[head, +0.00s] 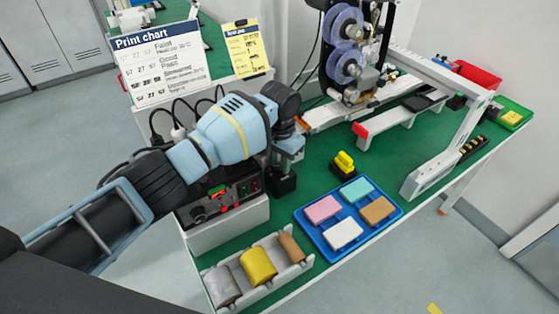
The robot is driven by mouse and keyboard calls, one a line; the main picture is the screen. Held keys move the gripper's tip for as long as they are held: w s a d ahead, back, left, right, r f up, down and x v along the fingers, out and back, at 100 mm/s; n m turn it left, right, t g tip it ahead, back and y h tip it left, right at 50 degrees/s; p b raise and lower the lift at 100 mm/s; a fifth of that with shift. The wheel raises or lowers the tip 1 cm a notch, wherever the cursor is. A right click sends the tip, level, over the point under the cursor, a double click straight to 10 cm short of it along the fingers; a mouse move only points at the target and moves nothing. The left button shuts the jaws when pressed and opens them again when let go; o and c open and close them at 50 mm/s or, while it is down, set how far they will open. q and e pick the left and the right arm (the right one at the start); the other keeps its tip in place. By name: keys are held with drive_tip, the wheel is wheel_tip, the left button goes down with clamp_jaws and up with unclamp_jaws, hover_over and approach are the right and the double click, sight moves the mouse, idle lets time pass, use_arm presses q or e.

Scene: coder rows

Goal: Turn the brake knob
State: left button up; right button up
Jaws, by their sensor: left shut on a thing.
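My left gripper (287,158) comes in from the left on a light blue arm and points down beside the right end of the grey control box (235,214). It is shut on a dark thing, mostly hidden, which I cannot name. The machine with two blue-violet reels (346,24) stands at the back. I cannot tell which part is the brake knob. My right gripper is not in view.
A blue tray (318,243) holds pink, teal, white and brown blocks. A pale rack (291,268) holds grey, yellow and brown pieces. A yellow-topped black item (344,164) stands on the green bench. A white frame (433,172) rises at the right.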

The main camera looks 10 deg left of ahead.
use_arm(q)
drive_tip(key=m, duration=0.3)
drive_tip(key=shift+r+m, duration=0.1)
drive_tip(key=shift+m, duration=0.2)
drive_tip(key=m, duration=0.3)
drive_tip(key=shift+m+p, duration=0.3)
drive_tip(key=m, duration=0.6)
drive_tip(key=shift+m, duration=0.3)
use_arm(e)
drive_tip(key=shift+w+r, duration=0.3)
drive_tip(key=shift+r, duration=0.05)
use_arm(q)
drive_tip(key=o, duration=1)
